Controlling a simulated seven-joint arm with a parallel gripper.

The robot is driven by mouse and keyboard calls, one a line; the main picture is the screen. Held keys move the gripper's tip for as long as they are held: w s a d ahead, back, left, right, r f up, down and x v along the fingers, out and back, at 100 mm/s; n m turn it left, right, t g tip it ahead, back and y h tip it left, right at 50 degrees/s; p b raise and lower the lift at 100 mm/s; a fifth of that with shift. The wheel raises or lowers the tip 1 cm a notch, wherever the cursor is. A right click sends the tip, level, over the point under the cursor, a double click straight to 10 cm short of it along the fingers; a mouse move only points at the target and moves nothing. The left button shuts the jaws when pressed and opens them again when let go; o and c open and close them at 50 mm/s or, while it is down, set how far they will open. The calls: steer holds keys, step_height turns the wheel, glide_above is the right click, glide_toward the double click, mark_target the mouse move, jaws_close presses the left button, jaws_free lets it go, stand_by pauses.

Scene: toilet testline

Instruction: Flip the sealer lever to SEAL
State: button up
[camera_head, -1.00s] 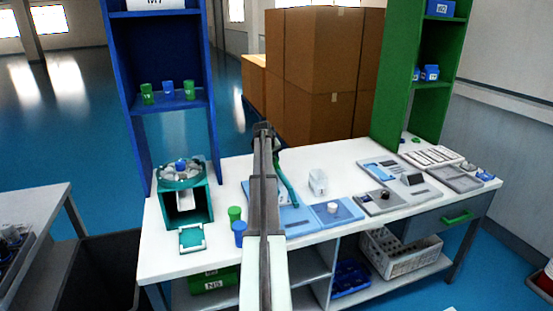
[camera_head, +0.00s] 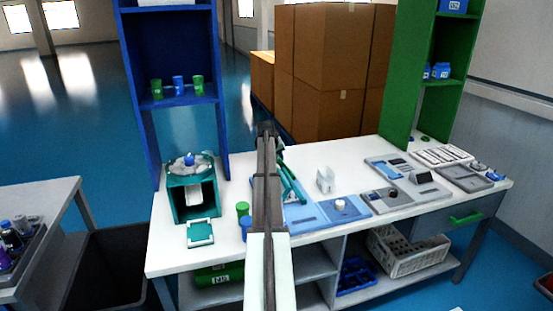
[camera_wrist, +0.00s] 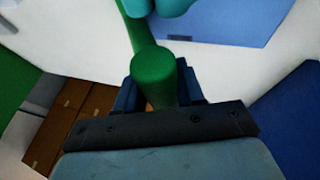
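The sealer is a light blue unit (camera_head: 307,217) on the white bench, with teal-green arms (camera_head: 291,184) rising from it, partly hidden behind my arm. In the wrist view the round end of the green lever (camera_wrist: 160,70) stands between the two dark blue fingers of my gripper (camera_wrist: 162,95). The fingers are close on both sides of it; whether they press on it is hidden. The light blue unit (camera_wrist: 225,22) shows beyond. In the head view my gripper (camera_head: 267,133) is at the top of the arms. I cannot read any SEAL mark.
A teal stand (camera_head: 190,190) is at the left of the bench, with a green cup (camera_head: 242,209) and a blue cup (camera_head: 246,226) to its right. A white block (camera_head: 325,180) and grey panels (camera_head: 385,200) are to the right. Blue (camera_head: 133,110) and green (camera_head: 398,90) shelves stand behind.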

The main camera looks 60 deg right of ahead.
steer(key=shift+o, duration=1)
steer(key=shift+a+f, duration=0.1)
steer(key=shift+f, duration=0.2)
steer(key=shift+r, duration=0.25)
steer(key=v, duration=1.3)
steer(key=shift+r, duration=0.25)
steer(key=shift+r, duration=0.1)
